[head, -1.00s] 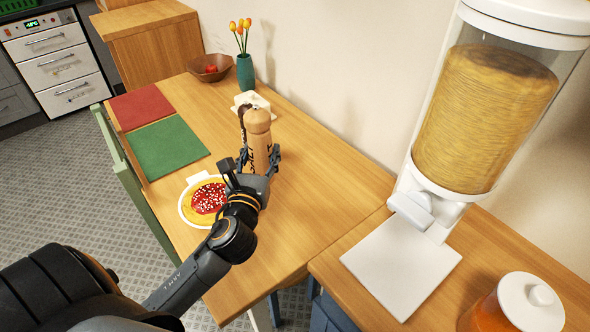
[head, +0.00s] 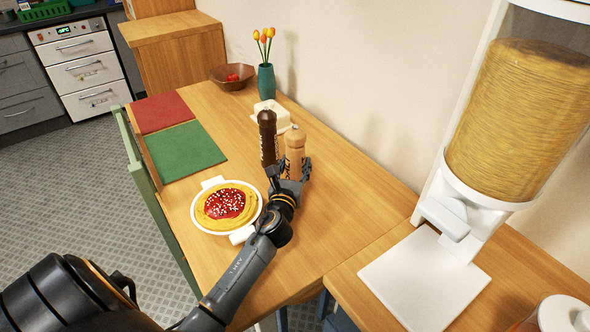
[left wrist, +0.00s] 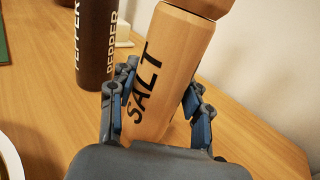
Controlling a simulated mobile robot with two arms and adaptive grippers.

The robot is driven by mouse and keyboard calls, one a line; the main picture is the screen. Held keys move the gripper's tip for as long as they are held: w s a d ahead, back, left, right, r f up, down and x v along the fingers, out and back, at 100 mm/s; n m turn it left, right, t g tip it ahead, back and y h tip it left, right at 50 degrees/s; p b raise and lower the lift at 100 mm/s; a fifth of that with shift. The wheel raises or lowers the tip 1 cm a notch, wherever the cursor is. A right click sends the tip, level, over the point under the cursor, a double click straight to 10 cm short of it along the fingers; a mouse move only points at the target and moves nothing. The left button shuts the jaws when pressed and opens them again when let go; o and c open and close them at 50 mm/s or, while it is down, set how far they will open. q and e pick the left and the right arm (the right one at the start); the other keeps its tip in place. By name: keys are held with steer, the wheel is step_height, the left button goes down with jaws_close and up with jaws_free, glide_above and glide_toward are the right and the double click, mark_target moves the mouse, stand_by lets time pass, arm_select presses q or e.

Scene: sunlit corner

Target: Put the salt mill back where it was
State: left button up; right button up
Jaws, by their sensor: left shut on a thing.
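The salt mill (head: 294,146) is light wood with a round knob. In the left wrist view the mill (left wrist: 166,68) shows the word SALT and leans in the picture. My left gripper (head: 291,178) is shut on its lower body, one finger on each side, as the left wrist view (left wrist: 158,112) also shows. I cannot tell whether its base touches the table. The dark pepper mill (head: 267,136) stands upright just left of it; in the left wrist view the pepper mill (left wrist: 97,45) is behind and left. My right gripper is not in view.
A white dish (head: 199,219) with a red-topped pancake-like food (head: 225,204) lies left of my gripper. A white butter dish (head: 272,112), teal vase (head: 266,82) and brown bowl (head: 222,78) stand behind. Green (head: 178,150) and red mats lie left. Table right of the mill is clear.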

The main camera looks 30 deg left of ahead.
arm_select(q)
steer(key=shift+f, duration=0.15)
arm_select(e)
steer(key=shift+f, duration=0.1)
arm_select(q)
steer(key=o, duration=1)
steer(key=shift+f, duration=0.15)
steer(key=shift+c, duration=0.2)
steer(key=o, duration=0.4)
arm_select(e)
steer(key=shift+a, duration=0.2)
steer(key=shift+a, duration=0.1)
